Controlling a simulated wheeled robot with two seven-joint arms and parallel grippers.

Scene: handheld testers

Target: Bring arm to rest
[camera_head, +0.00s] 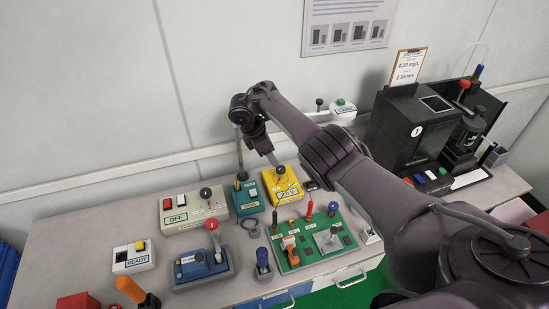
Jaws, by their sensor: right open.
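My right arm reaches in from the lower right, across the counter, toward the back wall. My right gripper (259,170) is open, its fingers pointing down. It is above the teal box (246,207) and the yellow box (293,196). Nothing shows between the fingers. I cannot tell whether a fingertip touches the knob on the teal box. My left gripper is not in view.
A beige OFF box (176,218), white READY box (127,262) and blue device (184,282) stand left of my arm. A green board (297,256) with coloured plugs is at the front. A black machine (390,127) stands at the right.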

